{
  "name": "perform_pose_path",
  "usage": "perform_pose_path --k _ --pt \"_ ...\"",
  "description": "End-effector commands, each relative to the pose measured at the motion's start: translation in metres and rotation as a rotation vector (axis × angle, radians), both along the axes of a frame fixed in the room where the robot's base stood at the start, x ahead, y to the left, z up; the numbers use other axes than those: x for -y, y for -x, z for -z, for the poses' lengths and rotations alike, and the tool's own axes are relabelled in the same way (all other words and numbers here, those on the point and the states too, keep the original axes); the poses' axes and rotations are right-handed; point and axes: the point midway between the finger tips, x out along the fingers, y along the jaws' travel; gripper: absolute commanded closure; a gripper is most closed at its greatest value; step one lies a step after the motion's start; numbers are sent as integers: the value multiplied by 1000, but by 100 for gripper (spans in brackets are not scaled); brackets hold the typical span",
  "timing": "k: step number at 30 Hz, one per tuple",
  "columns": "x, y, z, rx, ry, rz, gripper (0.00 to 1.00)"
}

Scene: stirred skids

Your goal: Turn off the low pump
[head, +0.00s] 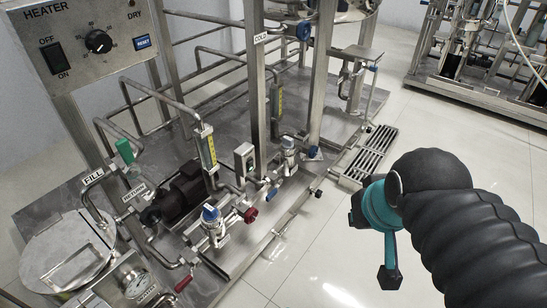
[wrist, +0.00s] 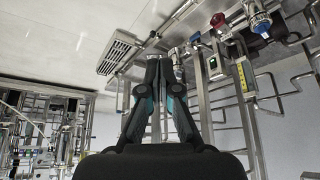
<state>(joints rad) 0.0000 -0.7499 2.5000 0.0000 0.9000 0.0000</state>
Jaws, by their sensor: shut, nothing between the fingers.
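The low pump (head: 187,188) is a dark motor-like body low on the skid deck in the head view, partly behind pipes. A small grey switch box (head: 245,160) with a dark face and a green mark stands on a post to its right; which way its switch is set is too small to tell. What looks like the same box shows in the wrist view (wrist: 212,63), right of the fingers. My gripper (wrist: 158,57) is shut and empty, its fingertips together. In the head view my arm is at the right, over the floor, apart from the skid.
The heater panel (head: 93,42) with a knob and OFF/ON rocker is at upper left. Red and blue valve handles (head: 210,213) and pipes crowd the skid front. A floor drain grate (head: 370,155) lies beside it. White floor is clear at the bottom middle; another skid (head: 485,60) stands behind.

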Motion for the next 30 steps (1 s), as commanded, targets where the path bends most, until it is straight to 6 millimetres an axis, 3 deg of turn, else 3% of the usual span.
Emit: perform_pose_path --k 8,14,24,30 --pt "-1 -1 0 -4 -7 3 100" --pt "-19 -18 2 -71 -141 65 100" --pt "-83 -88 12 -311 -605 372 100" --pt "-109 -138 23 -447 -856 620 100"
